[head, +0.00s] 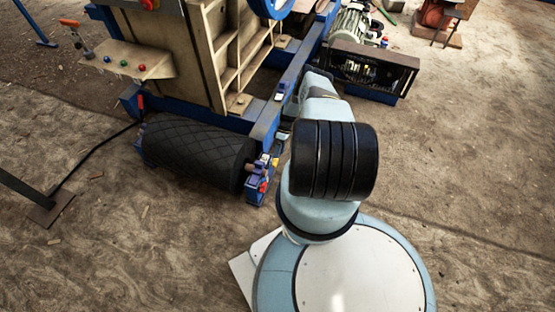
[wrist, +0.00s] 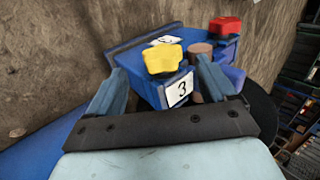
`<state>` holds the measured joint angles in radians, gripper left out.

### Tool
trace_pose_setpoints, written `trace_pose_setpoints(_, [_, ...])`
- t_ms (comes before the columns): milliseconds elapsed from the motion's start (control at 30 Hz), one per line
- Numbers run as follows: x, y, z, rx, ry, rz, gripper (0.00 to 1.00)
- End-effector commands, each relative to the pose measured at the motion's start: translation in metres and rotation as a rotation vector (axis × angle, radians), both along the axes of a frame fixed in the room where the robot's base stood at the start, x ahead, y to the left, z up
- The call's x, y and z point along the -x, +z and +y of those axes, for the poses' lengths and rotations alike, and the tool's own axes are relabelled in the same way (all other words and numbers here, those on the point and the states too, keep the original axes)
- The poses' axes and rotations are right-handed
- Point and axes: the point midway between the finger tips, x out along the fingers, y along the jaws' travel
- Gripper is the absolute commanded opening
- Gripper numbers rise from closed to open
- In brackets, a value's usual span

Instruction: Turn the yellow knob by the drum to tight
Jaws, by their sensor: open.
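The yellow knob (wrist: 163,58) stands on a blue block with a white label reading 3 in the wrist view. In the head view the yellow knob (head: 275,162) is a small spot at the right end of the black ribbed drum (head: 197,150). My gripper (wrist: 159,68) is open, with one finger to each side of the knob in the wrist picture. Nothing is held. I cannot tell whether the fingers touch the knob or its block. In the head view my arm hides most of the gripper.
A red knob (wrist: 225,26) stands just right of the yellow one, with a brown round shaft end (wrist: 201,50) between them. The blue machine frame (head: 290,88) runs close beside my arm.

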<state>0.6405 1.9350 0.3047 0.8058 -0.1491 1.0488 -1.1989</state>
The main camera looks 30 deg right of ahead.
Motion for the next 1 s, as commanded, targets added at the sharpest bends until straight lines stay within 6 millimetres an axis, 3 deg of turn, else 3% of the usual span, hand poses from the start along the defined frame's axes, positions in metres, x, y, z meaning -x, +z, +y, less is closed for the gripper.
trace_pose_setpoints(200, [-0.017, 0.033, -0.021, 0.002, 0.000, -0.001, 0.84])
trace_pose_setpoints(400, [-0.025, 0.051, -0.032, 0.001, 0.000, -0.001, 0.84])
trace_pose_setpoints(867, [-0.028, 0.057, -0.036, 0.001, 0.000, -0.001, 0.84])
trace_pose_setpoints(1000, [-0.036, 0.068, -0.038, 0.012, 0.002, -0.004, 0.84])
